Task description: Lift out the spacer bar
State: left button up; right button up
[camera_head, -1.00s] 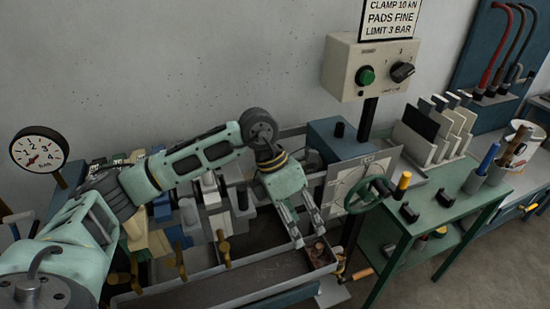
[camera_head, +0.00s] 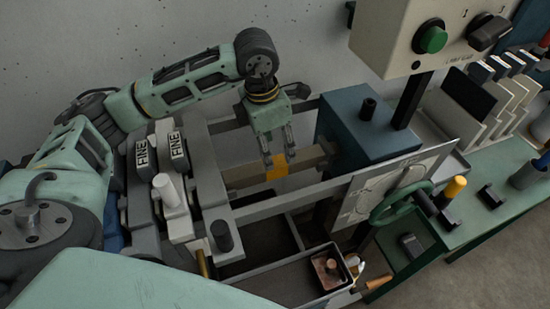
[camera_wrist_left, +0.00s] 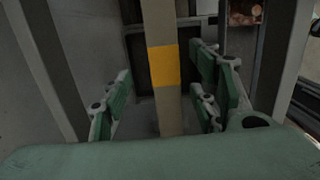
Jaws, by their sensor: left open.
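The spacer bar is a tan beam (camera_head: 243,175) with an orange band. It lies between the grey rails of the press frame, from the grey blocks at left toward the blue housing. My left gripper (camera_head: 279,156) points down at the banded part, its jaws open. In the left wrist view the bar (camera_wrist_left: 168,112) runs up the picture between the two spread green fingers (camera_wrist_left: 165,95), with a visible gap on each side. My right gripper is not in view.
Grey rails (camera_head: 300,198) run along both sides of the bar. The blue housing (camera_head: 365,130) stands close right of the gripper. A green handwheel (camera_head: 400,204) and a dial plate are at the front right. A small tray (camera_head: 331,270) sits below in front.

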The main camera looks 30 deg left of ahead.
aim_at(275, 162)
pick_arm(q)
jog(key=shift+s+d+f+p, duration=0.15)
jog(key=shift+s+f+p, duration=0.1)
jog(key=shift+f+p, duration=0.35)
jog(key=shift+s+d+f+p, duration=0.2)
jog(key=shift+f+p, duration=0.25)
jog(key=shift+f, duration=0.15)
jog(key=f, duration=0.2)
jog(key=f+p, duration=0.1)
jog(key=f, duration=0.1)
jog(key=shift+w+a, duration=0.1)
jog(key=shift+w, duration=0.25)
jog(key=shift+c, duration=0.7)
jog(key=c, duration=0.6)
grip_shut()
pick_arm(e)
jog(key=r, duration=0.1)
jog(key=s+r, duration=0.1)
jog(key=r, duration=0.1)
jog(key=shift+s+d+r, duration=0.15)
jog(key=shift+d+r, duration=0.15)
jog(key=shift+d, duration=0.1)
pick_arm(q)
jog(key=shift+w+r, duration=0.1)
jog(key=shift+r, duration=0.05)
